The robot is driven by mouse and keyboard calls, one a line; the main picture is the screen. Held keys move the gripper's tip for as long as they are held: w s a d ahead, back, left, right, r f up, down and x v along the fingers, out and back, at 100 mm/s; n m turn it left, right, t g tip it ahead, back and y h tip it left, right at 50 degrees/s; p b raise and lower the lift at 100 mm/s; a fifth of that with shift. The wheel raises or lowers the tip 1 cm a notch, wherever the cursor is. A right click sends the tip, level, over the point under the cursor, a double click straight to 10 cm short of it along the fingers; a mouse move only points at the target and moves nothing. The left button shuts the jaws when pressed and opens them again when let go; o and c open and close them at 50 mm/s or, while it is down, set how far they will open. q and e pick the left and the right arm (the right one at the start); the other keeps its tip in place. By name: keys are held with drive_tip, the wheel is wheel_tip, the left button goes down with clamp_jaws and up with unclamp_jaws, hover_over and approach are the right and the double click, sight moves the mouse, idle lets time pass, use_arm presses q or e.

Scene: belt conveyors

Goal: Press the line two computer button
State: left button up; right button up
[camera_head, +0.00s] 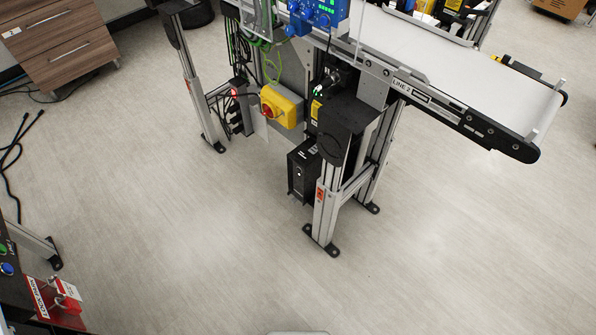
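The line two conveyor (440,65) crosses the upper right, with a "LINE 2" label (401,84) on its side rail. A black computer box (302,172) is mounted low beneath it, beside the front leg. A small light spot (299,174) shows on its front face and may be its button; it is too small to be sure. Neither of my grippers is in view, and nothing of mine touches the computer.
A yellow switch box with a red knob (281,107) sits above and left of the computer. Conveyor legs with feet (322,240) stand beside it. A wooden drawer cabinet (62,50) is at upper left. Red lockout tags (62,298) are at lower left. The floor in front is clear.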

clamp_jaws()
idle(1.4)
